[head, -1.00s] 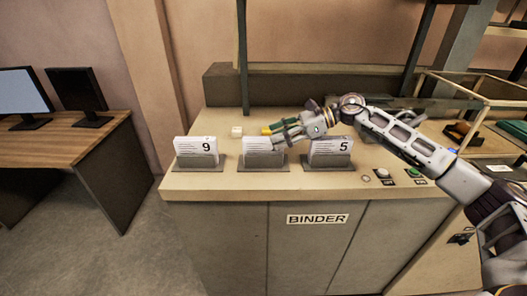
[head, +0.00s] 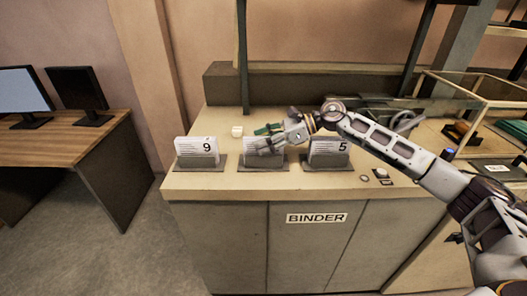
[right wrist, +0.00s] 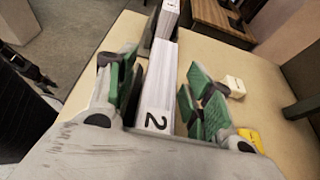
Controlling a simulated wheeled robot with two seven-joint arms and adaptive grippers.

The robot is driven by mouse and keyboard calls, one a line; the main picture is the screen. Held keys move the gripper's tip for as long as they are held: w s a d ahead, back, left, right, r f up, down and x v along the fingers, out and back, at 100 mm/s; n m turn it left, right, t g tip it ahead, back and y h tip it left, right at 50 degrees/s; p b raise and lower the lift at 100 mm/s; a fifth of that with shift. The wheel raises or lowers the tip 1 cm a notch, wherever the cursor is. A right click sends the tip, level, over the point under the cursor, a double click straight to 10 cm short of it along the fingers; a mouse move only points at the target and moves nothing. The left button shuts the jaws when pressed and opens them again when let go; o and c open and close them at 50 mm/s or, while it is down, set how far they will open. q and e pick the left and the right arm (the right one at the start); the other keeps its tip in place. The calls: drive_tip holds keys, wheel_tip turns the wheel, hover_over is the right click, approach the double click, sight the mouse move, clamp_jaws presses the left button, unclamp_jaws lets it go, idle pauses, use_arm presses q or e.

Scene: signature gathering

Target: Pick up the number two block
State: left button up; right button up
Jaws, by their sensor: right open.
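The number two block (right wrist: 157,95) is a white slab of sheets with a black 2, in the right wrist view. In the head view it is the middle block (head: 252,154), upright in a dark holder (head: 262,165), its number hidden by my right gripper (head: 264,140). In the right wrist view my right gripper (right wrist: 165,72) is open, its green-padded fingers on either side of the block. Gaps show beside the block, and I see no firm grip. My left gripper is not in view.
The 9 block (head: 197,150) stands to the left and the 5 block (head: 329,151) to the right, close by. A small white cube (head: 237,131) lies behind. The counter's front edge is close.

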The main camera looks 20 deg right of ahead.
clamp_jaws()
idle(0.3)
drive_tip(key=shift+r, duration=0.15)
